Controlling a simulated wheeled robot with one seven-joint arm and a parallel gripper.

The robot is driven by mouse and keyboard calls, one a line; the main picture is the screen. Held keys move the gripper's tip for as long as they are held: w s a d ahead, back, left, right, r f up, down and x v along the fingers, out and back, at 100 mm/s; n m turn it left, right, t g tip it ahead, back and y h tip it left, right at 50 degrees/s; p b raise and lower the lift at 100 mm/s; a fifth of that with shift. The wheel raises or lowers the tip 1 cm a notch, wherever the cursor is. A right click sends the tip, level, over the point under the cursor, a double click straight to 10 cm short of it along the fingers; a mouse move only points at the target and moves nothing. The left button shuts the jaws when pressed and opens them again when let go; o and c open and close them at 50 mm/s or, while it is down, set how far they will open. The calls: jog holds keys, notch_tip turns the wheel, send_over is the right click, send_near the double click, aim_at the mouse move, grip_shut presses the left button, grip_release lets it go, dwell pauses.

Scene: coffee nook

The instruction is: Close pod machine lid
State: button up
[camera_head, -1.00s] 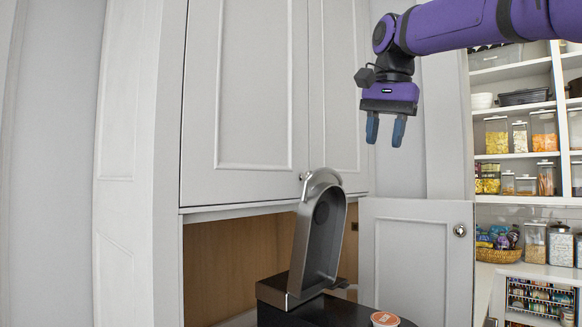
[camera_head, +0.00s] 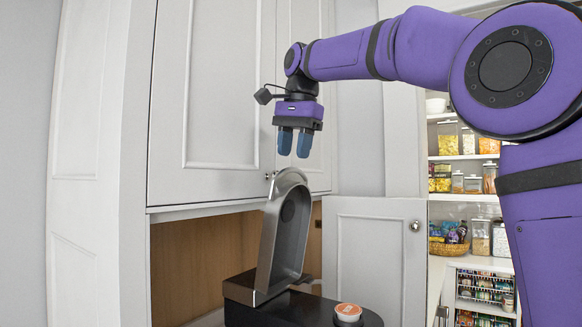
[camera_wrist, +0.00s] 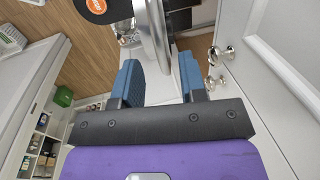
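The pod machine (camera_head: 265,310) is dark with a silver lid (camera_head: 278,240), which stands raised and tilted slightly back in the head view. My gripper (camera_head: 295,155) points down just above the lid's top end in that view, seemingly apart from it. In the wrist view, the two blue fingers of my gripper (camera_wrist: 158,62) are spread with nothing between their tips. The lid (camera_wrist: 154,25) shows beyond them as a silver edge; its gap from the fingers is hard to judge.
An orange-topped pod (camera_head: 348,312) sits at the machine's right. A white cabinet door (camera_head: 375,262) stands open behind it. Upper cabinet doors (camera_head: 225,90) are close behind my gripper. Silver knobs (camera_wrist: 222,55) show at right in the wrist view. Pantry shelves (camera_head: 465,200) are farther right.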

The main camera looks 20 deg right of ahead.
jog(key=shift+w+a+f, duration=0.1)
jog(key=shift+w+f, duration=0.05)
jog(key=shift+f, duration=0.9)
jog(key=shift+w+a+f, duration=0.1)
jog(key=shift+w+f, duration=0.05)
jog(key=shift+f, duration=0.9)
grip_shut()
